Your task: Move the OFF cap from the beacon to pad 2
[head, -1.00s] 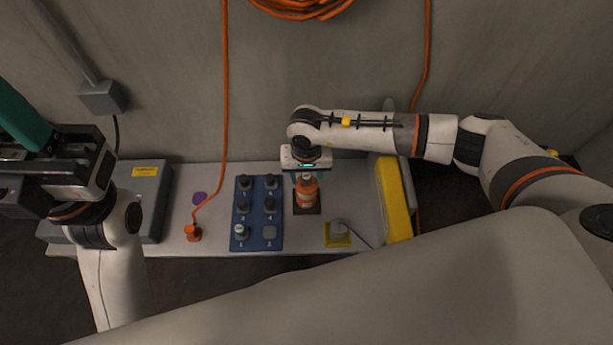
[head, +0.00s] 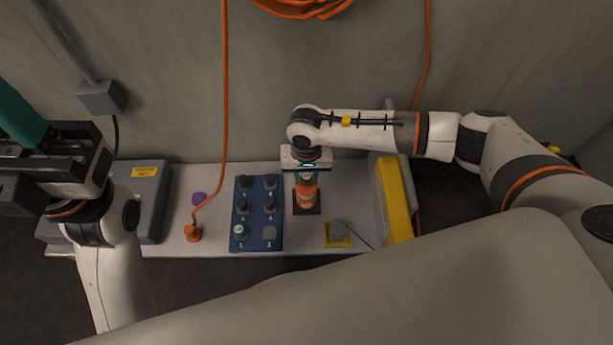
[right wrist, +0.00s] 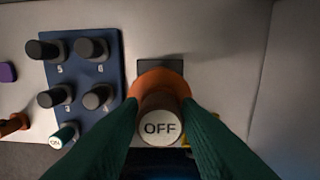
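The OFF cap (right wrist: 160,128), dark-sided with a white top, sits on the orange beacon (head: 306,195). My right gripper (head: 306,178) points down over the beacon. Its green fingers press in on both sides of the cap, and the cap still rests on the beacon. Pad 2 (head: 269,233) is a bare grey square at the front right of the blue board (head: 256,244). My left gripper (head: 22,122) is raised at the far left, away from the bench; its fingertips overlap, so its opening is unclear.
The ON cap (head: 240,232) stands on pad 1, and dark caps fill the board's other pads. An orange plug (head: 193,233) with its cable is left of the board. A grey knob on a yellow plate (head: 338,238) and a yellow case (head: 394,200) are to the right.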

